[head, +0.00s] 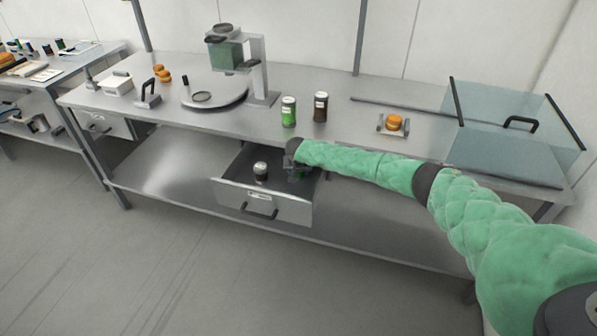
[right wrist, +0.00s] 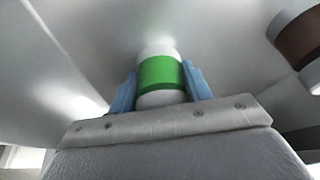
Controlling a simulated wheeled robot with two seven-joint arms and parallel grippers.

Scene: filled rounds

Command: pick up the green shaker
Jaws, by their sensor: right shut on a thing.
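My right gripper (head: 292,164) reaches down into the open drawer (head: 262,203) under the table. In the right wrist view its blue fingers (right wrist: 160,92) are shut on the green shaker (right wrist: 160,73), a white cylinder with a green band. In the head view the gripper and arm mostly hide this shaker, and only a bit of green shows. I cannot tell whether it touches the drawer floor. My left gripper is not in view.
A brown-banded shaker (head: 261,171) stands in the drawer, left of the gripper. A green jar (head: 288,112) and a dark jar (head: 320,107) stand on the table above. A glass case (head: 515,130) is at the right. The drawer front and table edge are close to my arm.

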